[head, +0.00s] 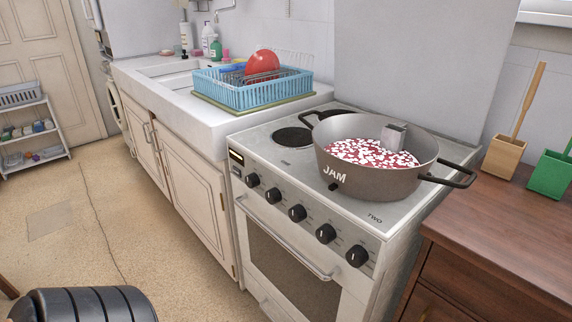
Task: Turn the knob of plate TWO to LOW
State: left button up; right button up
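The stove (285,150) has a row of several black knobs on its front panel. The rightmost knob (357,256) is the nearest, with another knob (325,233) to its left. The word TWO (375,218) is printed on the hob's front right corner, above the rightmost knob. The small marks around the knobs are too small to read. A large grey pot (395,180) marked JAM, holding red and white contents, sits over the right part of the hob and hides what is under it. Neither of my grippers is in view.
An oven handle (285,238) runs below the knobs. The pot's handle (452,179) sticks out to the right. A brown dresser (500,235) stands right of the stove, with a tan holder (503,157) and green holder (550,176). A blue dish rack (240,92) is left.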

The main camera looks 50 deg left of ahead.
aim_at(297, 213)
jog(key=j+u, duration=0.1)
jog(key=u, duration=0.35)
jog(key=i+u, duration=0.1)
jog(key=u, duration=0.35)
jog(key=i+u, duration=0.1)
jog(key=u, duration=0.35)
jog(key=i+u, duration=0.1)
jog(key=i, duration=0.2)
